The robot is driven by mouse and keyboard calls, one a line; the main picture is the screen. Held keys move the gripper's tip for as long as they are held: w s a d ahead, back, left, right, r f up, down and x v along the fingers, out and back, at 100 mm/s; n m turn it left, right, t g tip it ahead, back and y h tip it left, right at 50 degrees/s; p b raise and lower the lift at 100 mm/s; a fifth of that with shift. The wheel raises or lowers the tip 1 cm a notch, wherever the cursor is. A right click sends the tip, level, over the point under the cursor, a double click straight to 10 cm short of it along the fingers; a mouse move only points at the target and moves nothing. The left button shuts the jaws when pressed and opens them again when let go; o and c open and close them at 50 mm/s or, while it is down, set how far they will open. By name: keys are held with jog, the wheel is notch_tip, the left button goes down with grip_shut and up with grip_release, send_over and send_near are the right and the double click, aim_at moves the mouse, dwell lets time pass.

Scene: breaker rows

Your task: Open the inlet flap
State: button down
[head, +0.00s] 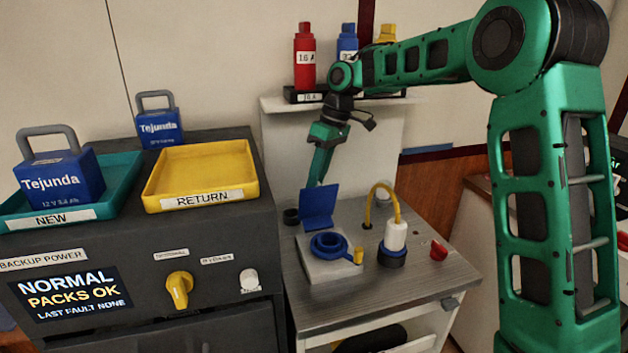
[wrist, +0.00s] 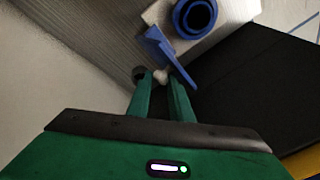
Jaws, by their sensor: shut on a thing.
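The inlet flap (head: 319,208) is a blue plate that stands open and nearly upright, leaning back, behind a blue inlet ring (head: 328,245) on a pale block (head: 322,268). The ring's opening is uncovered. In the wrist view the flap (wrist: 160,50) is seen nearly edge-on, beside the round inlet ring (wrist: 195,17). My gripper (wrist: 160,80) is shut on a small pale knob (wrist: 160,75) at the flap's edge. In the head view my gripper (head: 318,183) comes down from above and behind the flap, and its fingertips are partly hidden there.
A red knob (head: 438,250) lies further right. Bottles (head: 305,58) stand on the shelf above. The bench front is clear.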

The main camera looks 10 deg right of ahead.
jog(key=c, duration=1.6)
grip_release()
jog(key=shift+w+d+f, duration=0.1)
jog(key=shift+d+f, duration=0.1)
jog(key=shift+d, duration=0.35)
jog(key=shift+a, duration=0.15)
jog(key=shift+a+r, duration=0.1)
jog(key=shift+a, duration=0.05)
jog(key=shift+r, duration=0.25)
jog(key=d, duration=0.4)
jog(key=d+r, duration=0.1)
jog(key=d, duration=0.3)
jog(key=w+d+r, duration=0.1)
jog(key=d, duration=0.4)
jog(key=shift+r, duration=0.15)
